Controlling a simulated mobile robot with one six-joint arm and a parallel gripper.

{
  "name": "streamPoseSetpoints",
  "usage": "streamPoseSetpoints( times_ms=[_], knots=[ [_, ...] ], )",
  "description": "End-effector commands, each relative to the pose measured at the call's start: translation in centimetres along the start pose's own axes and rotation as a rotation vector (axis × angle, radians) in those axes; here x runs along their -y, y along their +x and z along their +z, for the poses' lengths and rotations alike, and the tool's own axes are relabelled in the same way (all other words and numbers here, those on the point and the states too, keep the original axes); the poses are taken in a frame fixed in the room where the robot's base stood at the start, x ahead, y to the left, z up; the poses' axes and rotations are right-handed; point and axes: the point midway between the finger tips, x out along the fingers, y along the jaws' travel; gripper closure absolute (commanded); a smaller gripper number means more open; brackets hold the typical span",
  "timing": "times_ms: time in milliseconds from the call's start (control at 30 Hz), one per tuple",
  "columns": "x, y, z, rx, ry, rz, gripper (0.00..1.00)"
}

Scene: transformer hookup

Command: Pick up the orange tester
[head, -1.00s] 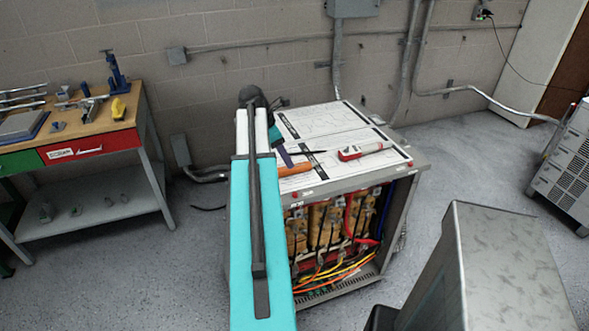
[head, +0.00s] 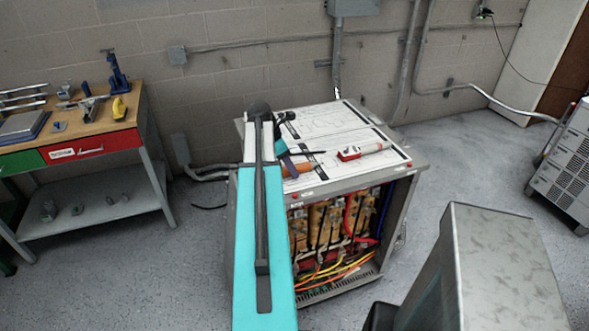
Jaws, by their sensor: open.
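An orange tester (head: 301,169) lies near the front left of the grey transformer cabinet's top (head: 345,175). Its left part is hidden behind my arm and gripper. My gripper (head: 291,165), a small dark shape below the teal wrist part, is right at the tester's left part in the picture. It is open, but its fingers are small and partly covered. I cannot tell whether it touches the tester.
A red-and-white tool (head: 362,151) lies to the right on the same top, with a thin dark rod (head: 309,153) nearer my gripper. The cabinet front is open, showing coils and coloured wires (head: 335,270). A workbench (head: 75,130) stands left.

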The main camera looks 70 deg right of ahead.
Motion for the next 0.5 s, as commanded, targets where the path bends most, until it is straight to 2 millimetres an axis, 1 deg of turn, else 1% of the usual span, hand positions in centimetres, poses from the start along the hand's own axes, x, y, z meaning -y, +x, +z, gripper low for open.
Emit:
streamPoseSetpoints(
  times_ms=[467, 500],
  knots=[
    [0.02, 0.0, 0.01, 0.0, 0.0, -0.001, 0.52],
    [0.02, 0.0, 0.01, 0.0, 0.0, -0.001, 0.58]
  ],
)
